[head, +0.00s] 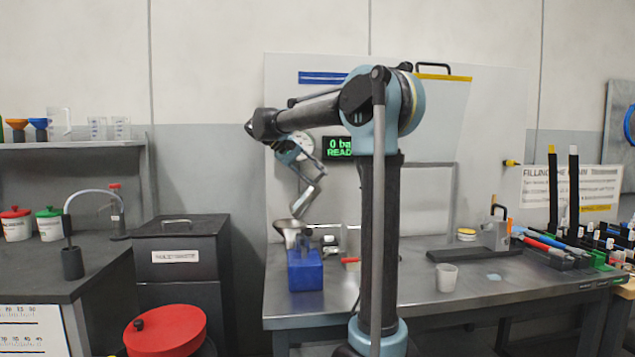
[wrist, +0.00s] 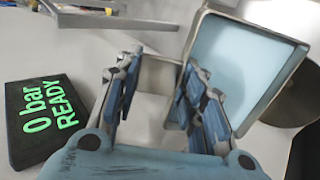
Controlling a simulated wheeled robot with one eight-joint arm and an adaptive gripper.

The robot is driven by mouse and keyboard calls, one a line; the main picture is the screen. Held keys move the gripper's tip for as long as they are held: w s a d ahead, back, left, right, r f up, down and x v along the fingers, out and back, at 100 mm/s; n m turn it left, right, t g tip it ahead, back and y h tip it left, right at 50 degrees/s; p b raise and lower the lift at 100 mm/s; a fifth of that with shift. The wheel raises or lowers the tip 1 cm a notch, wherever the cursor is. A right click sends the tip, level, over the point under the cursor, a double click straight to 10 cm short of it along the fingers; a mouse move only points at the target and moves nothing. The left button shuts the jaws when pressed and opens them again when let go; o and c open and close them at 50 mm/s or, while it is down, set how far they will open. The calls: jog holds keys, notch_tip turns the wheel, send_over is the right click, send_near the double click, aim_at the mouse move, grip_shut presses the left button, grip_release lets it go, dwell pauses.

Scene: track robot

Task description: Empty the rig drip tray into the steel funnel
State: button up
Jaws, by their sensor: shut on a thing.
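The drip tray (wrist: 201,27) is a square metal tray with a raised rim and a flat pale blue inside; I cannot tell whether that is liquid. My gripper (wrist: 160,74) is shut on a grey tab at the tray's side, in the wrist view. In the head view my gripper (head: 306,180) is low at the left of the bench, with the tray (head: 305,202) steeply tilted below it. The steel funnel (head: 287,226) stands just under the tray, above a blue container (head: 305,273). A dark round rim, probably the funnel (wrist: 288,92), shows beside the tray in the wrist view.
A display reading "0 bar READY" (head: 338,146) is on the panel behind; it also shows close in the wrist view (wrist: 45,112). A white cup (head: 446,278) and a grey block (head: 496,235) stand on the bench (head: 400,312). Tools lie at the right.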

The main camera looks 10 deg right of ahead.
jog(key=shift+a+r+h, duration=0.25)
jog(key=shift+a+h, duration=0.15)
jog(key=shift+a+r+h, duration=0.1)
jog(key=shift+a+h, duration=0.4)
dwell(2.5)
